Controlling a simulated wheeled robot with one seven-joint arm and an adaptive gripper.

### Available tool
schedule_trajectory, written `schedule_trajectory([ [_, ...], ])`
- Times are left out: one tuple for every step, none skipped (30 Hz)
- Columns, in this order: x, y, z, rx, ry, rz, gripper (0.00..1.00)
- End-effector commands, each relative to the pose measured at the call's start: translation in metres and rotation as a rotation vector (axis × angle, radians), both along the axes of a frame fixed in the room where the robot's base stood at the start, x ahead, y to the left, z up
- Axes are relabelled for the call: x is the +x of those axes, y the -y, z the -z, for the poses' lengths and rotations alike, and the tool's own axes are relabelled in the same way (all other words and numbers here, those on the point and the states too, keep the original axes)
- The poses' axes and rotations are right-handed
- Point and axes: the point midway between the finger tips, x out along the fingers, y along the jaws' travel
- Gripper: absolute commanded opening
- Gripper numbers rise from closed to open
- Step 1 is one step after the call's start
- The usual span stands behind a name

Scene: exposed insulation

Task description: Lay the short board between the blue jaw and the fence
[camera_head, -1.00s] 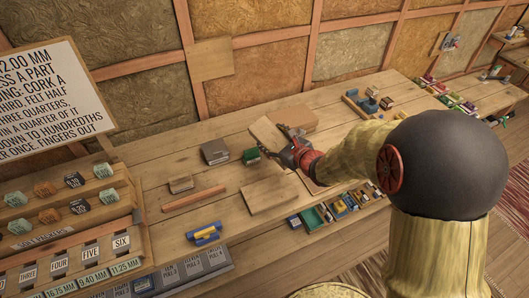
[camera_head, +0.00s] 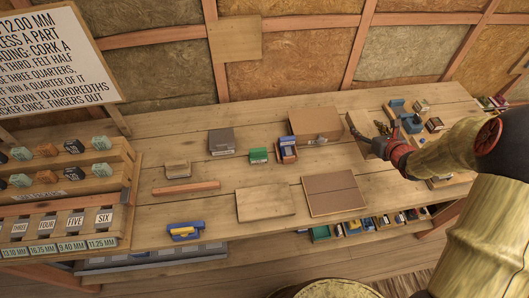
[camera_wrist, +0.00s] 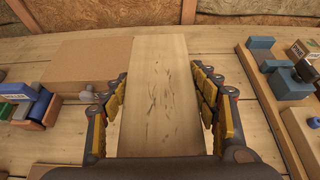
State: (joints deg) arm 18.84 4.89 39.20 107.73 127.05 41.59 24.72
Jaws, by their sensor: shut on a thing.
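My gripper (camera_head: 372,139) is shut on the short board (camera_wrist: 158,85), a flat pale wooden piece gripped by its two long sides in the wrist view. In the head view the board (camera_head: 356,131) is partly hidden by the gripper, right of the brown box. A wooden base with blue blocks stands to the right of the gripper. Its larger blue block (camera_wrist: 288,83) and a smaller blue block (camera_wrist: 262,43) show in the wrist view; I cannot tell which is the jaw. The fence is not clearly distinguishable.
A brown box (camera_head: 316,122) is left of the board. A small blue-topped device (camera_head: 288,149), green box (camera_head: 258,155) and grey box (camera_head: 221,141) stand further left. Two flat panels, one pale (camera_head: 265,203) and one brown (camera_head: 334,194), lie near the front edge.

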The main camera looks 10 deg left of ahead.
Motion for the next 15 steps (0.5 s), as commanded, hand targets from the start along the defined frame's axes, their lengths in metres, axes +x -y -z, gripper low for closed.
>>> schedule_trajectory([
  [0.002, 0.003, 0.002, 0.005, -0.004, 0.003, 0.19],
  [0.002, 0.003, 0.003, 0.007, -0.006, 0.005, 0.19],
  [0.002, 0.004, 0.003, 0.009, -0.007, 0.005, 0.19],
  [0.002, 0.004, 0.003, 0.009, -0.007, 0.005, 0.19],
  [0.003, 0.004, 0.003, 0.009, -0.007, 0.005, 0.19],
  [0.002, 0.004, 0.003, 0.009, -0.007, 0.005, 0.19],
  [0.002, 0.004, 0.004, 0.010, -0.006, 0.005, 0.19],
  [0.002, 0.004, 0.006, 0.009, -0.007, 0.005, 0.19],
  [0.002, 0.004, 0.010, 0.010, -0.008, 0.005, 0.19],
  [0.002, 0.003, 0.013, 0.010, -0.008, 0.005, 0.19],
  [0.002, 0.003, 0.018, 0.010, -0.008, 0.005, 0.19],
  [0.002, 0.003, 0.024, 0.009, -0.007, 0.005, 0.19],
  [0.002, 0.003, 0.030, 0.009, -0.008, 0.004, 0.19],
  [0.002, 0.003, 0.036, 0.009, -0.008, 0.004, 0.19],
  [0.002, 0.003, 0.043, 0.010, -0.010, 0.004, 0.19],
])
